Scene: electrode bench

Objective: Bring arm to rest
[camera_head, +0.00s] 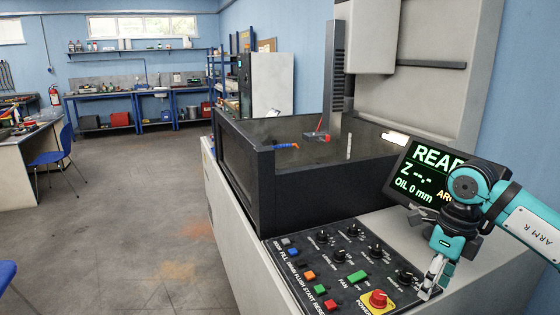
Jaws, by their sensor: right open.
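My right arm (530,216), teal and white and marked ARM R, comes in from the right edge over the machine's control panel (330,265). My right gripper (432,280) points down at the panel's right end, close to the yellow and red power knob (378,300). It is open, and I see nothing between its fingers. I cannot tell whether its tips touch the panel. The arm's wrist hides part of the display (425,172), which reads READY, Z --.- and OIL 0 mm. My left gripper is not in view.
The machine column (420,100) rises at the back right. Open floor (130,220) lies to the left, with a blue chair (52,158) and benches farther off.

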